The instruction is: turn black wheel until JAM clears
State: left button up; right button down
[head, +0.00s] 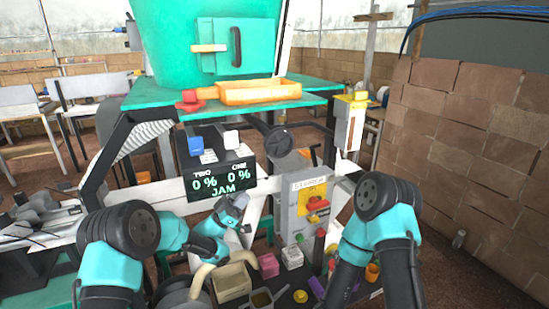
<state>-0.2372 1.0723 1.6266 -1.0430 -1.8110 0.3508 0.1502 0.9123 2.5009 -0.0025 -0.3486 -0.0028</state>
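The black wheel (278,142) is a dark round disc on a shaft under the teal shelf, near the middle of the head view. The black display (221,180) left of and below it reads TWO 0 %, ONE 0 % and JAM. My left gripper (238,208) is just below the display, below and left of the wheel and apart from it. Its fingers are small and partly hidden, so I cannot tell whether it is open. My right arm bends down toward the bottom edge, and its gripper is out of view.
A grey control box (310,207) with a red knob stands below the wheel. An orange tray (259,92) lies on the teal shelf above. A beige bin (232,282) and several small coloured items sit low in front. A block wall (470,140) closes the right side.

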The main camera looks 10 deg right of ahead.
aim_at(274, 157)
pick_arm(q)
jog(key=x, duration=1.7)
jog(key=shift+d+r, duration=0.1)
jog(key=shift+d, duration=0.1)
